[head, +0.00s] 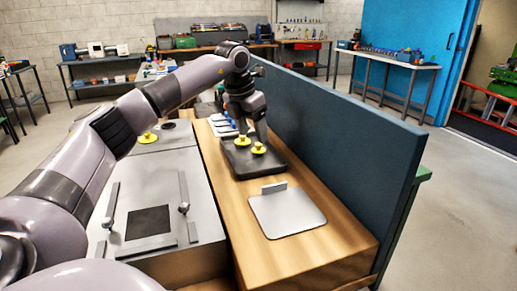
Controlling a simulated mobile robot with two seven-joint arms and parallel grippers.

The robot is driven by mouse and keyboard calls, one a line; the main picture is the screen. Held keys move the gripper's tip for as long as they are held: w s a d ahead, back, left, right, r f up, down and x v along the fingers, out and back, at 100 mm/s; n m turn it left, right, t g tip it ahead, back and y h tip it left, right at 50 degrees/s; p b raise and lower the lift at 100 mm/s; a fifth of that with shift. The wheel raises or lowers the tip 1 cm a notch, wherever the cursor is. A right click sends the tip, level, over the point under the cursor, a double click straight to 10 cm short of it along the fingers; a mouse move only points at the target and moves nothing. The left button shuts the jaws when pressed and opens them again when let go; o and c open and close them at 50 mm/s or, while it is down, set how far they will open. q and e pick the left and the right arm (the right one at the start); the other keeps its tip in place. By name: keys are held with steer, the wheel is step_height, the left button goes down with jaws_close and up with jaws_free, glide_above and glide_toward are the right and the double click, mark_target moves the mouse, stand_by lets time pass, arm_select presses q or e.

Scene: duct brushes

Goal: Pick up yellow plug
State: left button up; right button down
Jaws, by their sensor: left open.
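Two yellow plugs sit on a dark tray (263,167) on the wooden bench: one at the left (242,141) and one nearer the front right (259,149). A third yellow plug (148,138) sits on the metal duct top at the left. My left gripper (252,130) points down over the dark tray, open, with its fingers close to the two plugs there. I cannot tell whether it touches either plug. My right gripper is out of view.
A blue-grey panel (335,135) stands along the right side of the bench. A flat metal plate (288,214) with a raised tab lies in front of the tray. Blue-handled brushes (222,122) lie behind it. The metal duct (170,190) with a dark square opening runs along the left.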

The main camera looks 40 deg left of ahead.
mark_target(257, 144)
arm_select(q)
steer(key=x, duration=0.4)
steer(key=shift+w+d+f, duration=0.15)
steer(key=shift+d+f, duration=0.1)
steer(key=shift+f, duration=0.15)
steer(key=c, duration=1)
steer(key=shift+r, duration=0.1)
